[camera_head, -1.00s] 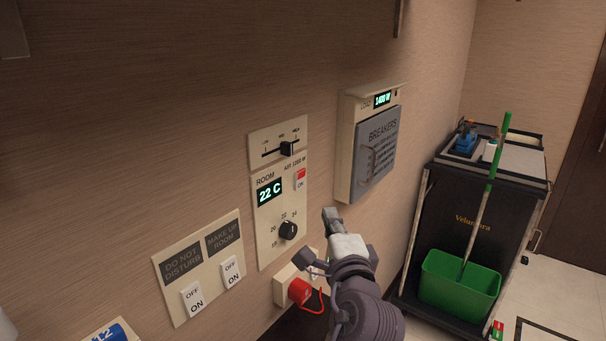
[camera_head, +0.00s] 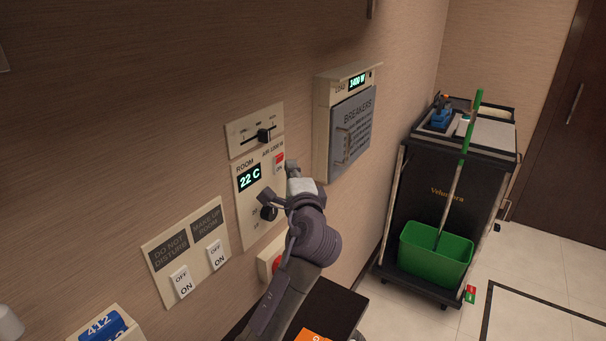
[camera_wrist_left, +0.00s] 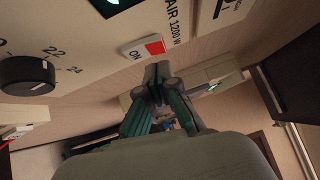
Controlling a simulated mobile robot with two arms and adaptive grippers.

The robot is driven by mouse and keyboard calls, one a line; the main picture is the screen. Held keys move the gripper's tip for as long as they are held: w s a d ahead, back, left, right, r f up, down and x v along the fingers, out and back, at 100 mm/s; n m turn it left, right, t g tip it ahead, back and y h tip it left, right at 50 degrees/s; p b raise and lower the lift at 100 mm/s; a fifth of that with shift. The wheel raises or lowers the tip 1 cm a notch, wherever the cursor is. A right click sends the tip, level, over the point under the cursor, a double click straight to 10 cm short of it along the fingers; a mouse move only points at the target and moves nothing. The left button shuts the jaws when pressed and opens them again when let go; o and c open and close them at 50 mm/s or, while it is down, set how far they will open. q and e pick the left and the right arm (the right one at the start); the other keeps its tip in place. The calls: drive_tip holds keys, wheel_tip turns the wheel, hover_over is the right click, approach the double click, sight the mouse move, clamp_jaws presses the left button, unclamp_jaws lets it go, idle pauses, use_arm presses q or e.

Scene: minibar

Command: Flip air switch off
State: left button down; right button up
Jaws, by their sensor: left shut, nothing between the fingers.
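The air switch (camera_head: 279,161) is a small rocker, red at the top and white with "ON" below. It sits at the upper right of the room panel (camera_head: 246,222), beside the "AIR 1200 W" label. It also shows in the left wrist view (camera_wrist_left: 143,49). My left gripper (camera_head: 292,169) is shut and empty, its tips just right of the switch in the head view. In the left wrist view the shut fingertips (camera_wrist_left: 158,72) appear close to the switch's edge; I cannot tell whether they touch. My right gripper is not in view.
The "22 C" display (camera_head: 250,178), a slider (camera_head: 264,136) and a dark knob (camera_head: 269,213) are near the switch. The breaker box (camera_head: 321,139) projects from the wall to the right. A cleaning cart (camera_head: 450,210) stands further right. Two rocker switches (camera_head: 182,282) are lower left.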

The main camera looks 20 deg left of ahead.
use_arm(q)
drive_tip(key=shift+a+r, duration=0.15)
drive_tip(key=shift+a, duration=0.7)
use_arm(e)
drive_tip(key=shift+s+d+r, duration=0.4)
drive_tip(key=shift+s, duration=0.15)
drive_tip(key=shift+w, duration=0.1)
use_arm(q)
drive_tip(key=shift+a+r+g+p, duration=0.3)
drive_tip(key=shift+r+p, duration=0.1)
drive_tip(key=shift+p, duration=0.75)
drive_tip(key=shift+d+f+b, duration=0.15)
drive_tip(key=shift+f+b, duration=0.15)
drive_tip(key=shift+b, duration=0.1)
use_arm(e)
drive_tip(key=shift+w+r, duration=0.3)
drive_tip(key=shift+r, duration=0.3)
